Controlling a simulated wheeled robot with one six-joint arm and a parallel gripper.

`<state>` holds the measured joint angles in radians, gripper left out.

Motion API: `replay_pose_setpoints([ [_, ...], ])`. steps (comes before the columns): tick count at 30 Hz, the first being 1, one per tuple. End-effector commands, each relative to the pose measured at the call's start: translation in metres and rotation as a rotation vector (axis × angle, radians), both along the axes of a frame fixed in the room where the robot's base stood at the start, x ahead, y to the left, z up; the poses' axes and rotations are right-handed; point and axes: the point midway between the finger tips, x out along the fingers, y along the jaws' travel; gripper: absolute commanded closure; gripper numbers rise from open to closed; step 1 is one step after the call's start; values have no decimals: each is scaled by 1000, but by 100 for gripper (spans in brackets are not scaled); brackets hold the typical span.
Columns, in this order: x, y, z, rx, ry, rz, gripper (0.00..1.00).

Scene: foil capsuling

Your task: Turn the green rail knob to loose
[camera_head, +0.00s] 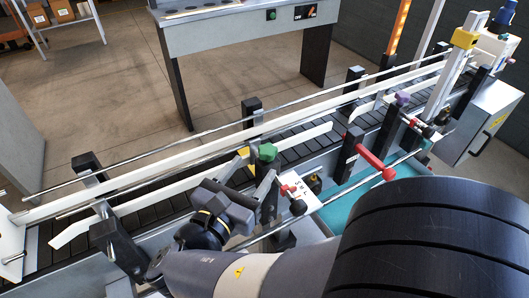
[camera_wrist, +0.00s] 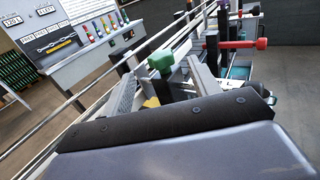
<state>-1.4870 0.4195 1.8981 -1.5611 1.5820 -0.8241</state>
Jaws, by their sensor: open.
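The green rail knob (camera_head: 267,152) is a lobed knob on the near side of the conveyor's guide rail. It also shows in the wrist view (camera_wrist: 162,60). My gripper (camera_head: 255,172) is open, with its two grey fingers pointing at the knob. In the wrist view the fingers (camera_wrist: 164,80) stand left and right of the knob, which appears between or just beyond their tips. I cannot tell whether either finger touches it. A small white marked plate (camera_head: 294,192) is right of the gripper; its marks are too small to read.
A red handle (camera_head: 375,163) on a black post stands right of the knob. A purple knob (camera_head: 402,98) is farther along. Metal guide rails (camera_head: 190,150) run along the slatted conveyor (camera_head: 160,212). A grey bench (camera_head: 235,35) stands behind, with clear floor between.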

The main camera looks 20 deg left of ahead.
Motion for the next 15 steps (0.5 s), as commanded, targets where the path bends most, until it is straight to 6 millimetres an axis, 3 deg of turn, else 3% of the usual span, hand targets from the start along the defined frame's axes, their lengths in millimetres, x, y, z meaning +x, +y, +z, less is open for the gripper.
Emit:
replay_pose_setpoints([
  [6, -25, 3, 0, 1, 1, 2, 42],
  [15, -31, 3, 0, 1, 0, -1, 42],
])
